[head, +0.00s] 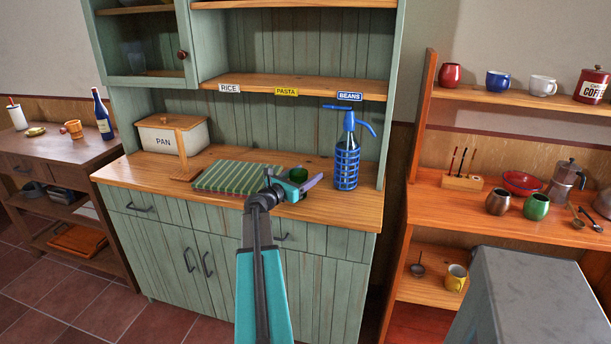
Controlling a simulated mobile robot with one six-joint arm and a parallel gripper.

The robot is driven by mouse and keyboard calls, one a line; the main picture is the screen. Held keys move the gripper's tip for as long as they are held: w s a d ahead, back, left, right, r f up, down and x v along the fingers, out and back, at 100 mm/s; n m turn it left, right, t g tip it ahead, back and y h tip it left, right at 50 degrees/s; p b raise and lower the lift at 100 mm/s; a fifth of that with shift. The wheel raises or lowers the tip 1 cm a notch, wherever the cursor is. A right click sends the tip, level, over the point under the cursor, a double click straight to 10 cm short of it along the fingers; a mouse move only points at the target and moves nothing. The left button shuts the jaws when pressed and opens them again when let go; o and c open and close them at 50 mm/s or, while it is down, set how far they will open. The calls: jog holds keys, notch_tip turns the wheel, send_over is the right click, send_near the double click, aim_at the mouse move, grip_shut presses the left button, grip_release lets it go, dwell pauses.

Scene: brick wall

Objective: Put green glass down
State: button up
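A small dark green glass (298,174) shows between the fingers of my gripper (294,182), over the right-middle part of the green cabinet's wooden counter (225,157). The fingers lie on either side of the glass and appear closed on it. The gripper and wrist hide its lower part, so I cannot tell whether its base touches the counter. My arm reaches up from the bottom of the head view.
Left of my gripper is a green striped cloth (238,177), then a box marked PAN (172,138). A blue siphon bottle (346,160) stands close on the right. The counter's front edge between them is clear. A grey block (525,300) stands at lower right.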

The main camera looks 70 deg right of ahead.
jog(key=shift+r, duration=0.2)
jog(key=b+v, duration=0.1)
jog(key=v, duration=1.1)
dwell(0.8)
